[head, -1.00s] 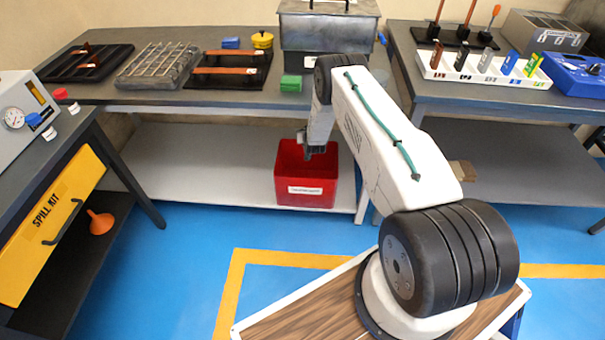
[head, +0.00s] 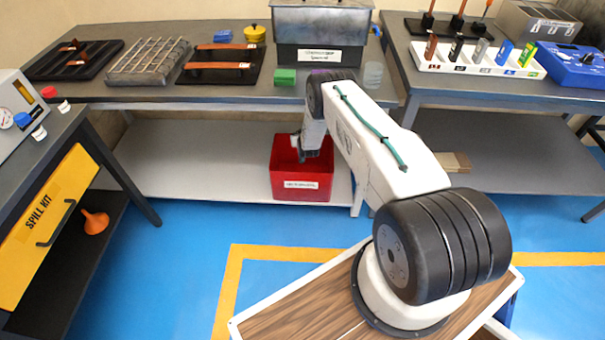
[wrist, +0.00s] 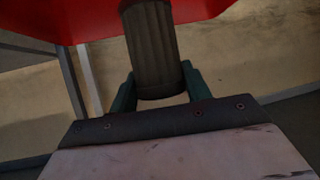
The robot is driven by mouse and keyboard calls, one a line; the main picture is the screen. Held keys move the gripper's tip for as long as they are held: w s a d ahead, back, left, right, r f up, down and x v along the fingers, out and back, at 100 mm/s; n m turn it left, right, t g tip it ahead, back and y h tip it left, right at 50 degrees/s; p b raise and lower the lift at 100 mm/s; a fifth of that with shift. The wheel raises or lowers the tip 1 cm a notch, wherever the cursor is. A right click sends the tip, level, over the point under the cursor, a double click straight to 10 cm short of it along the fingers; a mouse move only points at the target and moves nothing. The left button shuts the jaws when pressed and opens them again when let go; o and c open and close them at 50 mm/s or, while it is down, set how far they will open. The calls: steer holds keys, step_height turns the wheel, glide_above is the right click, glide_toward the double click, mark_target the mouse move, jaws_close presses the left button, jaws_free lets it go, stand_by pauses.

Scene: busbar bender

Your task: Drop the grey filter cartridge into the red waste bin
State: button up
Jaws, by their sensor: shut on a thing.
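The grey filter cartridge (wrist: 153,50) shows in the wrist view as a dark ribbed cylinder between the two green fingers of my gripper (wrist: 155,88). My gripper is shut on it. The red waste bin (head: 302,184) stands on the white lower shelf under the back bench in the head view. Its red wall (wrist: 60,20) fills the top of the wrist view, behind the cartridge. In the head view my gripper (head: 300,155) is at the bin's opening, and the cartridge cannot be made out there. How deep the cartridge sits relative to the rim cannot be told.
The back bench top (head: 140,95) overhangs the shelf (head: 200,165) above the bin. A bench leg (head: 360,198) stands just right of the bin. The shelf left of the bin is clear. A yellow spill kit cabinet (head: 45,220) stands at the left.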

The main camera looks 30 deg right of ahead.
steer(key=o, duration=1.2)
steer(key=shift+s+r, duration=0.1)
steer(key=v, duration=0.7)
steer(key=shift+s, duration=0.25)
steer(key=shift+a+r, duration=0.1)
